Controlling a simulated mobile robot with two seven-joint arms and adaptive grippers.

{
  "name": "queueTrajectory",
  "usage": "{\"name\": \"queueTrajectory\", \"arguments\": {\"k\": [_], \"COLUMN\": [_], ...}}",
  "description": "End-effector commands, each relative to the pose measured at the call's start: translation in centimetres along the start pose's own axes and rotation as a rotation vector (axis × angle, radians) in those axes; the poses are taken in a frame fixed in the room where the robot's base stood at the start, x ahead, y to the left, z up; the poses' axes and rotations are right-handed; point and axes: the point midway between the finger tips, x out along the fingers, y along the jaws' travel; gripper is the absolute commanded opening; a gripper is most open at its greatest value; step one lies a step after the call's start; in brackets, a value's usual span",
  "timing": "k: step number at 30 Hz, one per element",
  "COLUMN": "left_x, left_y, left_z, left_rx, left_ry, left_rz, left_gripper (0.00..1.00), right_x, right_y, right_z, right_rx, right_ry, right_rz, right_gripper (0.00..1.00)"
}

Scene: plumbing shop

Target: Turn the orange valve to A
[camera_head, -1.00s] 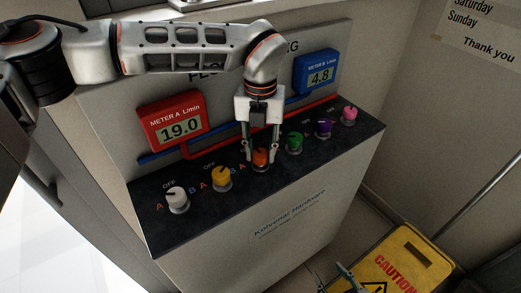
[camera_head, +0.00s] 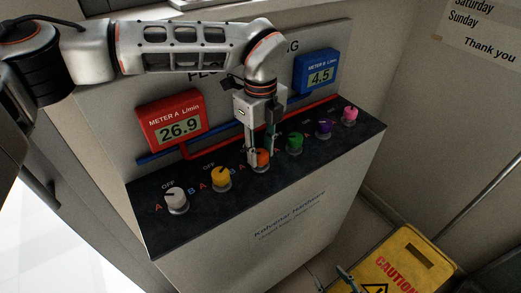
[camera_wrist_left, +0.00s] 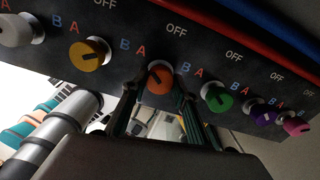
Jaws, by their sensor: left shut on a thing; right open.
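The orange valve (camera_head: 262,157) is a round knob on the dark sloped panel (camera_head: 150,228), between the yellow and green knobs. My left gripper (camera_head: 261,160) reaches down from above and is shut on the orange valve. In the left wrist view the orange valve (camera_wrist_left: 160,79) sits between the two fingers (camera_wrist_left: 158,90), with letters A and B beside it. Its pointer is hard to make out. My right gripper (camera_head: 346,280) shows only partly at the bottom edge, low by the yellow sign.
A white knob (camera_head: 176,198), yellow knob (camera_head: 221,177), green knob (camera_head: 295,140), purple knob (camera_head: 324,128) and pink knob (camera_head: 350,115) share the panel. Red meter A (camera_head: 177,125) reads 26.9; blue meter B (camera_head: 317,74) reads 4.5. A yellow caution sign (camera_head: 405,262) stands at lower right.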

Motion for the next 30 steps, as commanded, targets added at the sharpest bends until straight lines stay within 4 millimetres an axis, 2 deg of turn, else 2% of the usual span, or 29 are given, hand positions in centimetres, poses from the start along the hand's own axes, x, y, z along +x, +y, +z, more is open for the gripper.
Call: {"name": "queueTrajectory", "arguments": {"k": [9,25,26,27,30], "left_x": [-0.14,-0.16,-0.16,-0.16,-0.12], "left_y": [-0.06,-0.06,-0.06,-0.06,-0.05], "left_z": [0.09,0.1,0.1,0.1,0.08], "left_rx": [-0.112,-0.132,-0.132,-0.132,-0.131], "left_ry": [-0.002,-0.001,-0.001,-0.001,-0.001], "left_rz": [-0.003,-0.003,-0.003,-0.003,-0.002], "left_gripper": [0.07,0.07,0.36,0.45,0.45], "right_x": [0.03,0.01,0.01,0.0,0.0], "right_y": [-0.01,0.03,0.03,0.03,0.03], "right_z": [0.08,-0.07,-0.08,-0.09,-0.12], "right_rx": [0.0,-0.001,0.0,0.0,0.0], "right_ry": [-0.001,0.002,0.002,0.002,0.003], "right_rz": [0.0,0.0,0.0,0.0,0.0], "right_gripper": [0.45,0.45,0.45,0.45,0.45]}}
